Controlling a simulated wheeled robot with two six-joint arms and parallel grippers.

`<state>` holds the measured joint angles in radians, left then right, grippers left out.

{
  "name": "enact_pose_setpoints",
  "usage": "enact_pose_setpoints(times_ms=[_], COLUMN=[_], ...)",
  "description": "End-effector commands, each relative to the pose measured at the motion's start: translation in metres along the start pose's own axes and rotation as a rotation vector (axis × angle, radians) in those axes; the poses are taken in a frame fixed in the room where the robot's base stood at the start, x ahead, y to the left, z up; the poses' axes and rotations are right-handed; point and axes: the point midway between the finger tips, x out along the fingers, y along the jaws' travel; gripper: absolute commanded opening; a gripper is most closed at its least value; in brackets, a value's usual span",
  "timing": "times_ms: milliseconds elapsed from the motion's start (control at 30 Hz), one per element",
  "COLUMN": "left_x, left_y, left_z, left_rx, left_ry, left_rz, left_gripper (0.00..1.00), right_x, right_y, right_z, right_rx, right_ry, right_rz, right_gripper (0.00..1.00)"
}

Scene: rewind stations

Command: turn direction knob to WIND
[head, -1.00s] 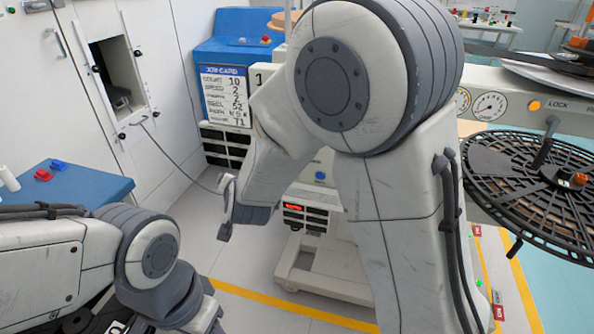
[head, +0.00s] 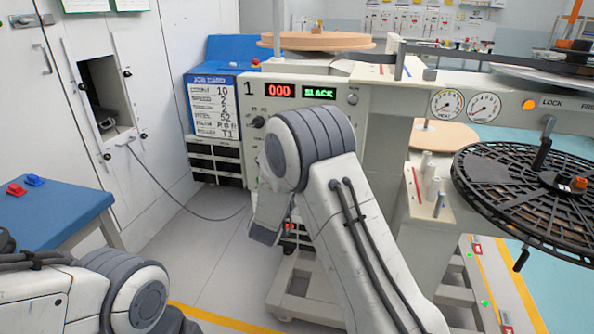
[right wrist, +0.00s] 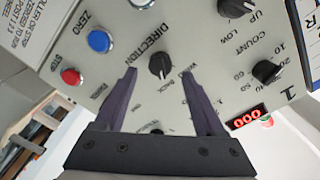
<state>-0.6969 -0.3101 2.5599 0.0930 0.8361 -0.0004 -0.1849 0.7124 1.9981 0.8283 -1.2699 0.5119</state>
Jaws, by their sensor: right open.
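The black direction knob (right wrist: 162,65) shows in the right wrist view on the grey panel, beside the word DIRECTION. Small labels near it seem to include BACK and WIND; its exact setting is hard to read. My right gripper (right wrist: 159,75) is open and empty, its two dark fingers spread on either side of the knob's lower part in the picture. I cannot tell whether they touch it. In the head view my right arm hides the gripper and this knob. My left gripper is out of view; only my left arm shows at lower left.
Around the knob are a blue ZERO button (right wrist: 99,41), a red STOP button (right wrist: 72,77) and a black COUNT knob (right wrist: 266,71). In the head view the station reads 000 (head: 280,90) and SLACK (head: 319,93). A black reel (head: 500,205) stands at right.

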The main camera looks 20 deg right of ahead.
Motion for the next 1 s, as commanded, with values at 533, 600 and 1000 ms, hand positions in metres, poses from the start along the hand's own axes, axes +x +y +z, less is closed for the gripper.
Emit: enact_pose_setpoints(times_ms=[533, 600, 1000], left_x=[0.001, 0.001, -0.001], left_y=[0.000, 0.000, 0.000], left_z=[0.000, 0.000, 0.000], left_rx=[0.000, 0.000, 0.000], left_ry=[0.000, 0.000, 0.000], left_rz=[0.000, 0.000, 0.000], left_gripper=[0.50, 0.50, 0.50], right_x=[0.026, 0.026, 0.026], right_y=[0.000, 0.000, -0.001], right_z=[0.001, 0.001, 0.000], right_rx=[-0.001, -0.001, -0.020], right_ry=[-0.002, -0.002, -0.001], right_rz=[-0.001, -0.001, -0.001], right_gripper=[0.71, 0.45, 0.00])
